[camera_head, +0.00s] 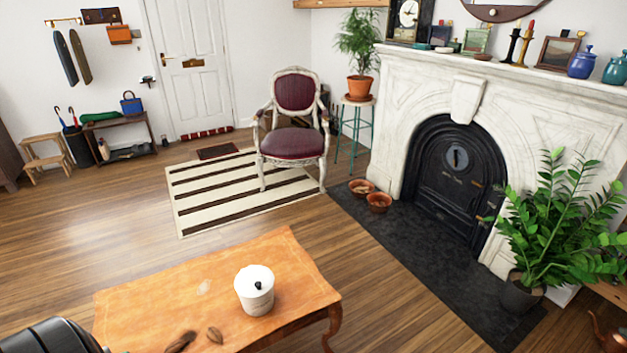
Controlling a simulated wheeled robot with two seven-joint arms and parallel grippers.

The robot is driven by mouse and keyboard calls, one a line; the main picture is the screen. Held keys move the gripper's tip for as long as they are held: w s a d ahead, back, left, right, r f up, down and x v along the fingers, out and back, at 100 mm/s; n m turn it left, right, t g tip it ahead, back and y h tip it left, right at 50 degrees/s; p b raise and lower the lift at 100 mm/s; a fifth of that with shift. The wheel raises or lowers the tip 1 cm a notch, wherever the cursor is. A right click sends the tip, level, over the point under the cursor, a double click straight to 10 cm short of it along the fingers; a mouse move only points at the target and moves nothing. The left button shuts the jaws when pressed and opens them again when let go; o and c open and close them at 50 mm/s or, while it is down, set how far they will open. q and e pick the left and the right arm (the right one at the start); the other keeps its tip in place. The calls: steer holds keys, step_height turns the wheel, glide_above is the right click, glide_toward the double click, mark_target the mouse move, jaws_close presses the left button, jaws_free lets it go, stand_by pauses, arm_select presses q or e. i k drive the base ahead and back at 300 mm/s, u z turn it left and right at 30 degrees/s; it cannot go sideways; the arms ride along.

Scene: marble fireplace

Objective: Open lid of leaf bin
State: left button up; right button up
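A small white round bin (255,300) with faint lettering on its side stands upright on the wooden table. Its white lid (248,275) appears to sit on top, with a small black knob (258,285). I take this to be the leaf bin; the lettering is too small to read. Two brown leaf-like pieces, one at the table's near edge (181,341) and one closer to the bin (215,334), lie on the tabletop. Neither of my grippers shows. A dark rounded part at the lower left corner appears to be mine.
The orange-brown wooden table (140,305) has bare top around the bin. Beyond it are a striped rug (200,215), a red chair (293,140) and open wood floor. A marble fireplace (400,130) with a dark hearth and a leafy potted plant (555,225) stand at right.

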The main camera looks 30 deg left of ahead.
mark_target(254, 278)
steer(key=z, duration=1.85)
steer(key=k, duration=0.85)
steer(key=u, duration=1.4)
